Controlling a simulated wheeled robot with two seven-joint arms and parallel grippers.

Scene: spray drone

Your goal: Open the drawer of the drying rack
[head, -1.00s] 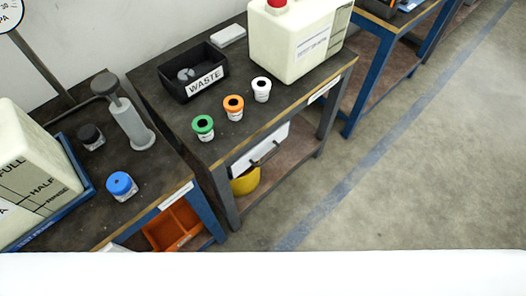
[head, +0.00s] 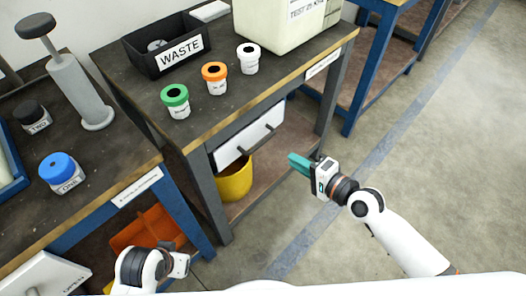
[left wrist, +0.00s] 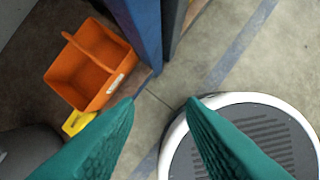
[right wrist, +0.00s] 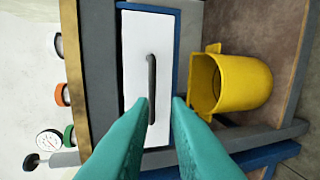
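A white drawer front (head: 248,135) with a dark bar handle (head: 257,145) sits under the top of the middle table, and it looks closed. My right gripper (head: 296,162) is to the right of the drawer, in front of it and apart from it. In the right wrist view the drawer (right wrist: 134,62) and its upright handle (right wrist: 151,90) are straight ahead. The teal fingers (right wrist: 160,105) are spread and empty, with the handle partly behind the left finger. My left gripper (left wrist: 160,103) is open and empty, low over the floor; its fingers are hidden in the head view.
A yellow bucket (head: 234,180) stands on the shelf below the drawer. A table leg (head: 208,195) is left of it. An orange bin (head: 150,232) and a white front marked OPEN (head: 48,276) are lower left. Floor at right is clear.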

